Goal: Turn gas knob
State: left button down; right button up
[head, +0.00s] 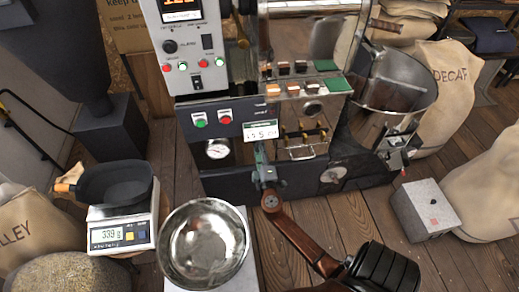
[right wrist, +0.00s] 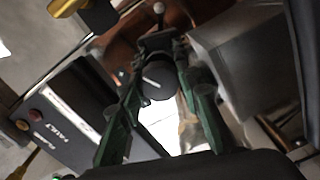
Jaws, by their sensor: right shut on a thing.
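The gas knob (right wrist: 157,80) is a round black knob with a pale pointer line, seen in the right wrist view. My right gripper (right wrist: 157,92) has its green fingers on either side of it and is shut on it. In the head view my right gripper (head: 261,158) reaches the front of the roaster (head: 230,181), below a small white display (head: 260,131). There the gripper hides the knob. My left gripper is not in view.
A round pressure gauge (head: 217,149) and green and red buttons (head: 212,120) sit left of the gripper. A steel bowl (head: 203,243) and a scale (head: 122,237) with a black pan (head: 115,185) stand at the front left. A grey box (head: 427,210) stands on the floor at right.

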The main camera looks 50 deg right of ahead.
jog(key=shift+n, duration=1)
jog(key=shift+n+p, duration=0.3)
jog(key=shift+n, duration=1)
jog(key=n+p, duration=0.3)
jog(key=n, duration=0.3)
pick_arm(q)
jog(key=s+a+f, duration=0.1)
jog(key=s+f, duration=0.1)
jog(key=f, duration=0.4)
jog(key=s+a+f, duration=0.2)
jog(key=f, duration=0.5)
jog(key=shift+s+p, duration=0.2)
jog(key=shift+p, duration=0.15)
pick_arm(e)
jog(key=shift+f+n, duration=0.1)
jog(key=shift+n, duration=0.9)
jog(key=o, duration=1.2)
jog(key=shift+c, duration=0.2)
